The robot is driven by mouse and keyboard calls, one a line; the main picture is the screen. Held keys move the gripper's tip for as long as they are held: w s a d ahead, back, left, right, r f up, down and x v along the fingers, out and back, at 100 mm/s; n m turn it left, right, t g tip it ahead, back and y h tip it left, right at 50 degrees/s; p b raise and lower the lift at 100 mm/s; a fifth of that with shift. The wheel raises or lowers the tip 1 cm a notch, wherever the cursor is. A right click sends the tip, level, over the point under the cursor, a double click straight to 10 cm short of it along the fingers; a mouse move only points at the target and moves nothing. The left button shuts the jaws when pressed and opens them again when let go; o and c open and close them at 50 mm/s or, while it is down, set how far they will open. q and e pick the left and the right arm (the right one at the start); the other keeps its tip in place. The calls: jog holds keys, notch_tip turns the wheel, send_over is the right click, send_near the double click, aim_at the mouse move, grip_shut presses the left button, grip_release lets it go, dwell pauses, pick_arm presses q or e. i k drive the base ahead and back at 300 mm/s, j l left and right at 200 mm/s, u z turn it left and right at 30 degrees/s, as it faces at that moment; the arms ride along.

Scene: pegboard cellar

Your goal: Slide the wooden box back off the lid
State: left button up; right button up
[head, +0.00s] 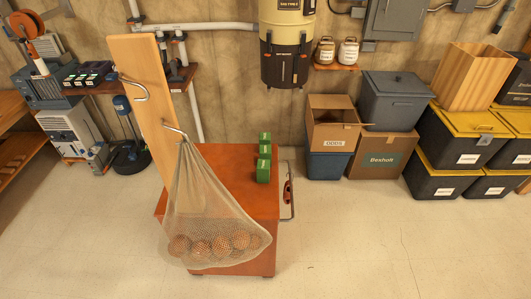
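An open-topped, light wooden box (474,77) with flared sides stands upright at the right of the head view. It rests on the yellow lid (445,120) of a black tote (445,145), the upper one of a stack. The box's base covers the back part of the lid, and the lid's front strip is bare. The inside bottom of the box is hidden. Neither of my grippers is in view.
Left of the box are a grey lidded bin (392,98) and an open carton (333,124). A red-brown cabinet (225,255) with an upright plank (143,85), a hanging net bag (210,205) and green boxes (263,171) stands in front. The right foreground floor is clear.

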aim_at(469, 76)
jog(key=z, duration=1.35)
jog(key=i+l+z, duration=0.3)
jog(key=i, duration=0.15)
jog(key=i+z, duration=0.3)
jog(key=i, duration=0.2)
jog(key=i+z, duration=0.1)
jog(key=i, duration=0.65)
jog(key=i+j, duration=0.1)
jog(key=i, duration=0.65)
jog(key=i+z, duration=0.15)
jog(key=i, duration=0.6)
jog(key=i+l, duration=0.1)
jog(key=i, duration=1.3)
jog(key=l+z, duration=0.05)
